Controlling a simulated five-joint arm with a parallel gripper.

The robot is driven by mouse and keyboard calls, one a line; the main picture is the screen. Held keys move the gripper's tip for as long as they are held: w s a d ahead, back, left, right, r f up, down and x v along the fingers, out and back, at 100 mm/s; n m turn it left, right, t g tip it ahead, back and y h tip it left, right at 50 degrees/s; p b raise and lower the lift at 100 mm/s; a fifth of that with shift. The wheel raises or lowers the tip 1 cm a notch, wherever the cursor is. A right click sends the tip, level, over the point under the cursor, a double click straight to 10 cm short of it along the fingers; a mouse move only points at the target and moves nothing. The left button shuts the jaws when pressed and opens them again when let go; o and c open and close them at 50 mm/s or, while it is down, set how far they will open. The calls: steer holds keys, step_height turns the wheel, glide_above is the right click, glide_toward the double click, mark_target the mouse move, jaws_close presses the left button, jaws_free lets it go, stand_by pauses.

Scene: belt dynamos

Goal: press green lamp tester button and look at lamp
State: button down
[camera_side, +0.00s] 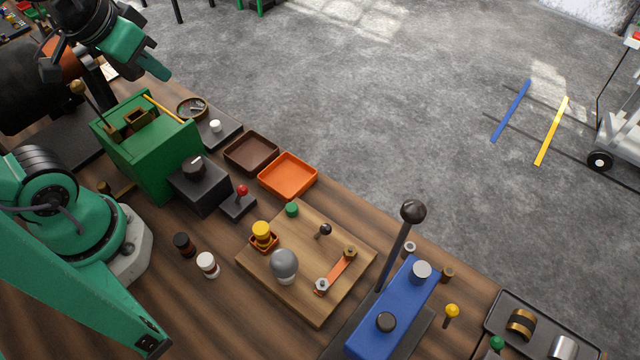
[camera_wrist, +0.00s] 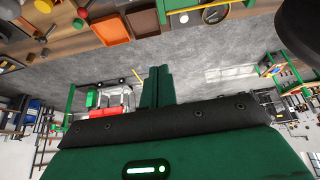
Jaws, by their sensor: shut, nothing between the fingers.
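The lamp tester is a light wooden board (camera_side: 330,290) on the bench in the side view. Its green button (camera_side: 292,209) stands at the board's back corner. A round grey lamp (camera_side: 284,262) stands near the front left edge and looks unlit. A yellow button (camera_side: 262,230) sits on an orange-red base at the left corner. My gripper (camera_side: 163,73) is at the upper left, well away from the board and above the green box. In the wrist view its green fingers (camera_wrist: 157,86) are together with nothing between them.
A green box (camera_side: 150,150), a dark knob box (camera_side: 200,187) and a red-topped lever (camera_side: 242,190) stand left of the board. Brown (camera_side: 251,152) and orange (camera_side: 288,176) trays lie behind it. A tall black-knobbed lever (camera_side: 412,212) rises from a blue block on the right.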

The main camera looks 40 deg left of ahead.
steer(key=w+d+n+g, duration=0.2)
steer(key=w+d+n, duration=0.1)
steer(key=d+n, duration=0.1)
steer(key=n+g, duration=0.4)
steer(key=n, duration=1)
glide_above(292, 206)
steer(key=w, duration=0.1)
step_height(292, 206, down, 7)
steer(key=shift+w+d, duration=0.1)
steer(key=f, duration=0.9)
steer(key=s+f, duration=0.1)
steer(key=f, duration=0.3)
steer(key=shift+f, duration=0.4)
